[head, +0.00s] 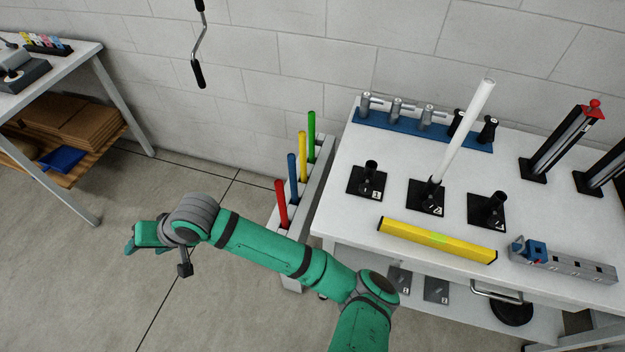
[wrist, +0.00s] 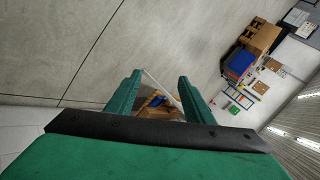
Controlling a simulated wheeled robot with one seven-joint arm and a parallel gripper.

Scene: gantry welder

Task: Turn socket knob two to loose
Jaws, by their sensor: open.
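Several black sockets stand on the white table in the head view. Socket two (head: 427,199), with a plate that seems marked 2, is in the middle and holds a tilted white tube (head: 464,125). Socket one (head: 368,180) is to its left and a third socket (head: 488,211) to its right, both empty. The knob on socket two is too small to make out, so its setting cannot be told. My gripper (head: 133,246) is far left of the table, over the floor. In the wrist view its two fingers (wrist: 156,95) are apart with nothing between them.
A rack with red, blue, yellow and green rods (head: 292,178) stands between my gripper and the white table (head: 340,215). A yellow level (head: 436,240) lies in front of the sockets. A blue holder (head: 470,140) is at the back. The floor around my gripper is clear.

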